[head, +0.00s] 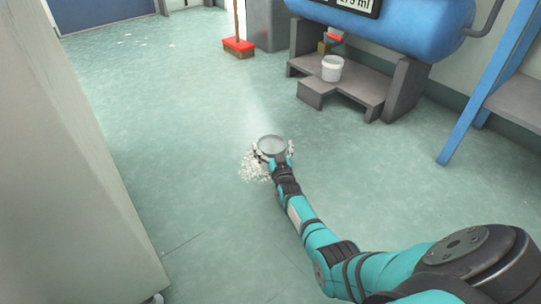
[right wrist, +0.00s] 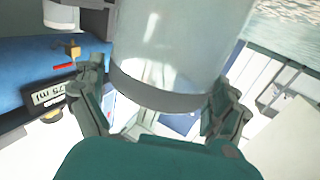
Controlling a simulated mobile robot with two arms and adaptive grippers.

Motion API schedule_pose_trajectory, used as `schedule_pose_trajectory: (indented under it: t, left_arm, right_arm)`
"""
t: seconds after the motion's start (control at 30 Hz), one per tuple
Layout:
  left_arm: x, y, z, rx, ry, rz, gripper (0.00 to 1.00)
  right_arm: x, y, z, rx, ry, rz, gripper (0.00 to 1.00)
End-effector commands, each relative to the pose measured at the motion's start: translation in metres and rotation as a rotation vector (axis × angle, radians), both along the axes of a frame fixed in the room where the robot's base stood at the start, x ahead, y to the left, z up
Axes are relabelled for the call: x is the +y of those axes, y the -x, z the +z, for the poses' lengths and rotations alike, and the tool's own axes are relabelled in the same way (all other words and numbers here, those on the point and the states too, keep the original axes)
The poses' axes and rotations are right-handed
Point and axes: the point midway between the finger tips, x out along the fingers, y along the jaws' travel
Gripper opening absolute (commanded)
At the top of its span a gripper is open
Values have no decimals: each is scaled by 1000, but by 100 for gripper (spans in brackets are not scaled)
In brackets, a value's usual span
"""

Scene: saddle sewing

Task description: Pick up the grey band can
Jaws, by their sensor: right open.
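The grey band can (head: 271,144) is a pale grey cylinder standing out on the green floor in the head view. In the right wrist view the can (right wrist: 180,45) fills the upper middle, with a dark grey band around its end. My right gripper (head: 273,151) is at the can with a finger on either side of it. In the right wrist view the gripper (right wrist: 160,102) is open around the banded end; I cannot tell whether the fingers touch it. My left gripper is not in view.
White flakes (head: 253,168) lie beside the can. A red broom (head: 238,46) stands at the back. A white bucket (head: 332,69) sits on grey steps (head: 318,92) under a blue tank (head: 420,32). A blue rack (head: 487,85) stands right, a pale panel (head: 55,170) left.

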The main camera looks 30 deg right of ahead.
Motion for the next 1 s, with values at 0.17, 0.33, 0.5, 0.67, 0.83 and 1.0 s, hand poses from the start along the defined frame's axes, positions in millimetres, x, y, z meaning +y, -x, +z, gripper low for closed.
schedule_pose_trajectory:
  t: [0.17, 0.33, 0.5, 0.67, 0.83, 1.0]
  left_arm:
    - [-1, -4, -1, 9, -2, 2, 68]
    - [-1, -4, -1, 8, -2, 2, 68]
    - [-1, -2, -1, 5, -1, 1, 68]
    - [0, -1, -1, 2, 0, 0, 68]
    - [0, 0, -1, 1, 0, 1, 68]
    - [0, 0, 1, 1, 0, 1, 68]
  right_arm:
    - [-1, -2, 0, 0, 0, -1, 100]
    - [-1, -2, 1, 0, 0, -1, 90]
    - [0, -2, 1, 0, 0, 0, 67]
    - [0, -2, 0, 0, 0, 0, 46]
    - [0, -2, 1, -1, 0, 0, 38]
    - [0, -2, 3, -1, 0, 0, 38]
